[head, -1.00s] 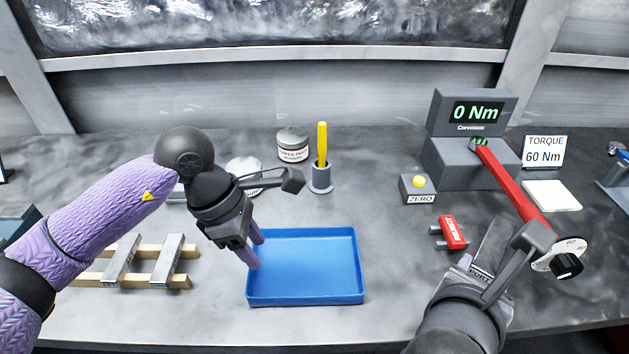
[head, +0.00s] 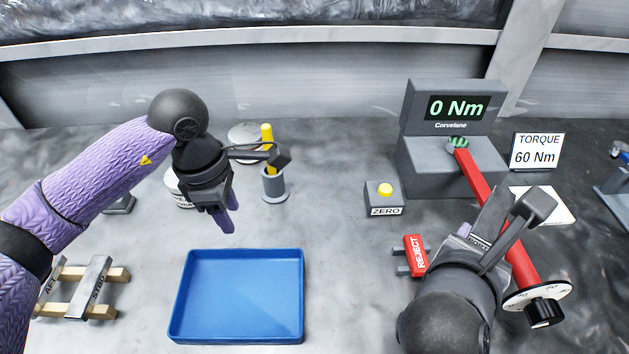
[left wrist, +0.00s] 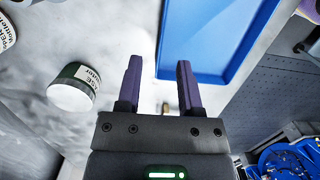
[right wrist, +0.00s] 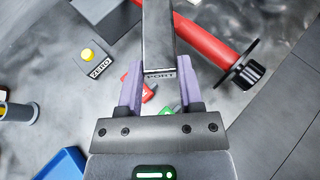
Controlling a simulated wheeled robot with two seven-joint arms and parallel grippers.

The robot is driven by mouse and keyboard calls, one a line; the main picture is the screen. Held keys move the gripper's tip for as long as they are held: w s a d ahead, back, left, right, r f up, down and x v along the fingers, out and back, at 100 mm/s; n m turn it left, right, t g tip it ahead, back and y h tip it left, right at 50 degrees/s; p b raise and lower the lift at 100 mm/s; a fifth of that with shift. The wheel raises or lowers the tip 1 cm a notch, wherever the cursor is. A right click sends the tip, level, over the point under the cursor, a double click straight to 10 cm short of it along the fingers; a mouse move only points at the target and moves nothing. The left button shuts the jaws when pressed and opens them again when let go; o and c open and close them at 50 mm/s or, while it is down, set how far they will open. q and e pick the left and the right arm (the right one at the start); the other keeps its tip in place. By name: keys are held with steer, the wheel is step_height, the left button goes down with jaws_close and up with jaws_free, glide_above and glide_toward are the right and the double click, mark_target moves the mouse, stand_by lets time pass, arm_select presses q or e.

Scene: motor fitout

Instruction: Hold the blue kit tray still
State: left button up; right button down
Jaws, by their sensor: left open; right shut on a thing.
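The blue kit tray (head: 237,334) lies flat and looks empty on the bench in the head view. Its edge also shows in the left wrist view (left wrist: 203,77) and at the lower left of the right wrist view (right wrist: 65,166). My left gripper (head: 226,222) is open and empty, beyond the tray's back edge and apart from it. My right gripper (right wrist: 150,88) is shut on a grey block marked PORT (right wrist: 158,40), right of the tray. In the head view this block (head: 489,212) is partly hidden by the gripper.
A red REJECT piece (head: 416,251) and a red-handled torque wrench (head: 474,180) lie near my right gripper. A ZERO button box (head: 385,204) stands behind. Wooden rails (head: 68,309) carry grey blocks at left. A yellow-handled tool stands in a grey holder (head: 275,187).

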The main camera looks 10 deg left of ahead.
mark_target(245, 249)
arm_select(q)
steer(key=f, duration=0.3)
steer(key=f+b, duration=0.1)
steer(key=f, duration=0.3)
steer(key=d+f, duration=0.1)
steer(key=f, duration=0.2)
steer(key=shift+s+f+b, duration=0.1)
steer(key=shift+f+b, duration=0.1)
steer(key=shift+b, duration=0.2)
steer(key=shift+c, duration=0.3)
jaws_close()
stand_by(2.4)
